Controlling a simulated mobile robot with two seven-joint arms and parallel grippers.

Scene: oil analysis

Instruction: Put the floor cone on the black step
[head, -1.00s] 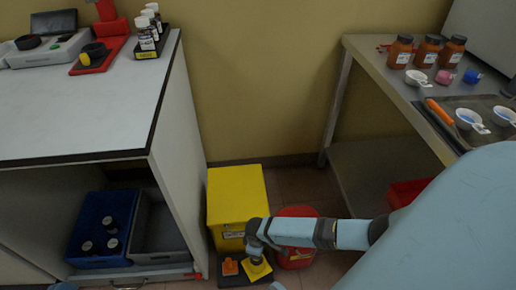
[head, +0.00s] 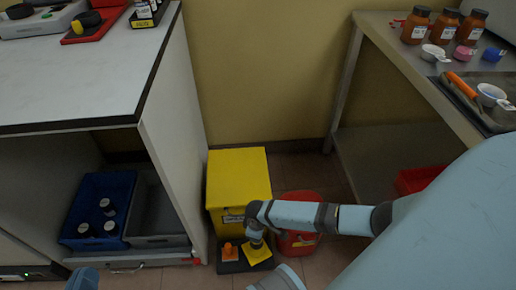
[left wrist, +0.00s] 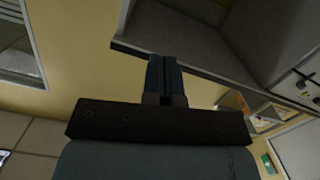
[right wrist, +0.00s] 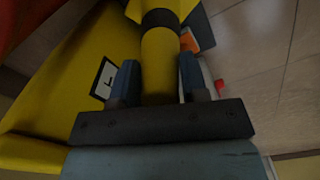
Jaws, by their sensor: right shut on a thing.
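The yellow floor cone (right wrist: 160,62) with a dark band is between the fingers of my right gripper (right wrist: 156,85), which is shut on its narrow end. In the head view the cone's square yellow base (head: 258,256) is over the right part of the black step (head: 231,267). I cannot tell whether the base touches the step. A small orange cone (head: 229,252) stands on the step's left part. My left gripper (left wrist: 166,78) is shut and empty in the left wrist view, with its fingers close together.
A yellow box (head: 239,178) stands behind the step, and a red bucket (head: 298,243) is close on the right. The white cabinet (head: 172,140) borders the step on the left. A metal table (head: 400,60) with jars stands at the right.

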